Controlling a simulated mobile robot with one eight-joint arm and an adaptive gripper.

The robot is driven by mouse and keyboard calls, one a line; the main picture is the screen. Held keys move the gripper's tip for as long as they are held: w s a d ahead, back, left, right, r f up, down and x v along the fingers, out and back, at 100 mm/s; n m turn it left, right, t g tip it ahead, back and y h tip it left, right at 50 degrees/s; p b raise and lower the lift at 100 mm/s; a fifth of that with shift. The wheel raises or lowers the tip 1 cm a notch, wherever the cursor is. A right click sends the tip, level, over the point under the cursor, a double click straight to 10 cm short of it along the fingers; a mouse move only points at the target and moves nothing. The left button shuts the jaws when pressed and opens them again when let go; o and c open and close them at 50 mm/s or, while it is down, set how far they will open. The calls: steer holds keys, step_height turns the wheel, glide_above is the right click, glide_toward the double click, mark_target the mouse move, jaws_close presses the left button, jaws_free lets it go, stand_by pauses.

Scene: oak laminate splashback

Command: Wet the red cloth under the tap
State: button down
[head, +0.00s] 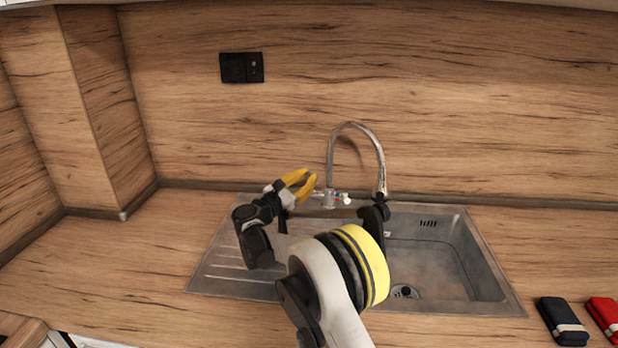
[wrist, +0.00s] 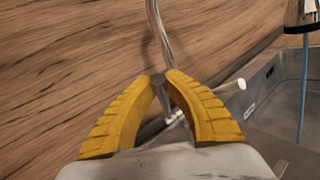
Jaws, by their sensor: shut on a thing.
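The red cloth (head: 604,314) lies folded on the counter at the far right, with a pale band across it. The chrome tap (head: 380,160) arches over the sink (head: 430,262); its spout also shows in the wrist view (wrist: 303,14). A thin bluish line, which looks like running water (wrist: 303,90), hangs below the spout. My gripper (head: 314,178) has yellow fingers at the tap's base, left of the arch. In the wrist view its fingertips (wrist: 160,80) close on a small grey end, seemingly the tap lever (wrist: 157,79). The cloth is away from the gripper.
A folded dark cloth (head: 562,321) lies left of the red one. The ribbed drainboard (head: 225,270) is left of the basin. A black socket (head: 241,67) is on the oak splashback. The counter left of the sink is clear. My arm hides part of the basin.

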steer(key=shift+s+f+m+t+h+b, duration=0.6)
steer(key=shift+s+f+h+b, duration=0.1)
steer(key=shift+s, duration=0.1)
steer(key=c, duration=1.4)
jaws_free()
steer(key=shift+r, duration=0.1)
steer(key=shift+c, duration=0.2)
steer(key=v, duration=1.2)
steer(key=shift+r, duration=0.1)
